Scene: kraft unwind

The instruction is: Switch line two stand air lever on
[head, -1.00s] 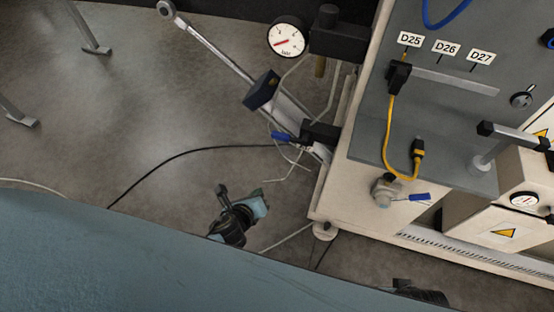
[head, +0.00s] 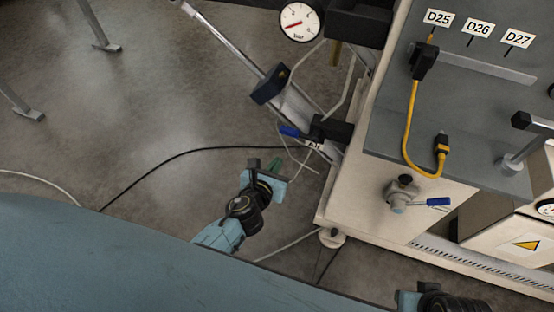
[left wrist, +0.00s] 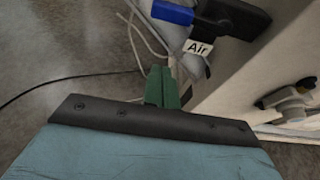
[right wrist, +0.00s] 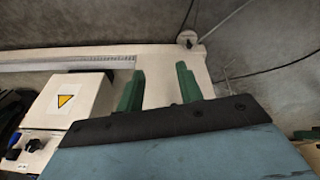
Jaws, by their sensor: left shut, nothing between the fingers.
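A blue-handled lever (head: 290,131) is on a black block (head: 331,130) at the foot of the slanted metal stand, left of the cabinet. An "Air" label is below it. The left wrist view shows the blue handle (left wrist: 172,13), the black block (left wrist: 232,18) and the "Air" label (left wrist: 198,47). My left gripper (head: 281,163) is below the lever and apart from it. Its green fingers (left wrist: 162,84) are shut and empty, pointing towards the label. My right gripper (right wrist: 160,88) has its green fingers spread with nothing between them. Whether the lever is on or off I cannot tell.
A second valve with a blue handle (head: 438,202) is on the cabinet (head: 345,195). A pressure gauge (head: 300,22) is above the stand. A yellow cable (head: 409,125) hangs on the grey panel. A black cable (head: 190,153) crosses the floor. The floor at left is mostly clear.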

